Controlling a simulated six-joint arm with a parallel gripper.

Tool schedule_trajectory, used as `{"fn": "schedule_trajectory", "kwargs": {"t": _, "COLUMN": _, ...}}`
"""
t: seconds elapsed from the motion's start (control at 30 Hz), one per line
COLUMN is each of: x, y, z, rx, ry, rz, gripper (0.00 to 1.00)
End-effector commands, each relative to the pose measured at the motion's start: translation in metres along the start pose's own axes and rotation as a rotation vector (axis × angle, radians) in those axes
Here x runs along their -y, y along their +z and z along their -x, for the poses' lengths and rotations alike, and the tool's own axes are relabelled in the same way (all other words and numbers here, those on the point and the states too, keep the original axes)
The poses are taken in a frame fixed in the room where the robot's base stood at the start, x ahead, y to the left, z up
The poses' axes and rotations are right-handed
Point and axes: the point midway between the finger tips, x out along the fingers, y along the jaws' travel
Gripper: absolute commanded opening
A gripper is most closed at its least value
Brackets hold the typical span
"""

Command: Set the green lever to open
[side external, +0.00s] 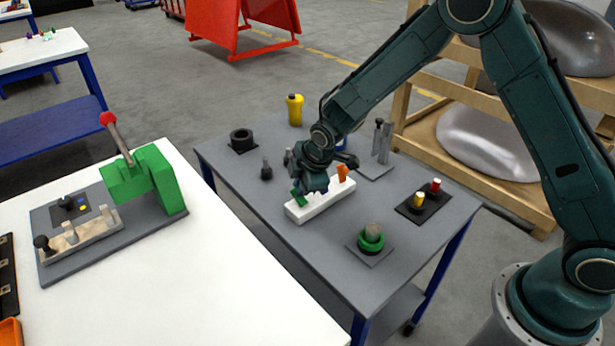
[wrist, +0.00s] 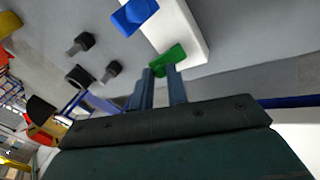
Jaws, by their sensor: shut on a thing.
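The green lever (side external: 299,199) sticks up from the near left end of a white block (side external: 322,204) on the grey table. It also shows in the wrist view (wrist: 168,59), tilted across the edge of the white block. My gripper (side external: 308,188) is low over that end of the block. In the wrist view its two fingers (wrist: 160,75) are shut on the green lever, close to the block. The fingers hide part of the lever's lower end. An orange lever (side external: 342,172) stands tilted at the block's other end. A blue lever (wrist: 135,14) shows beyond the green one in the wrist view.
On the grey table (side external: 410,240) stand a black ring (side external: 241,139), a yellow bottle (side external: 295,109), a plate with red and yellow buttons (side external: 424,200) and a green-ringed knob (side external: 371,238). A white table (side external: 190,285) with a green press (side external: 145,180) is at left.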

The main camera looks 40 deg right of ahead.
Motion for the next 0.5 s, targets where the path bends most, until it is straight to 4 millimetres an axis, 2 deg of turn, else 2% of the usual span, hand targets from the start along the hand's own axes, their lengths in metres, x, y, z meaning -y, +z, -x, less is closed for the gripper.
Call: {"fn": "schedule_trajectory", "kwargs": {"t": 0.5, "x": 0.015, "y": 0.006, "z": 0.009, "rx": -0.108, "ry": 0.259, "rz": 0.002, "gripper": 0.00}}
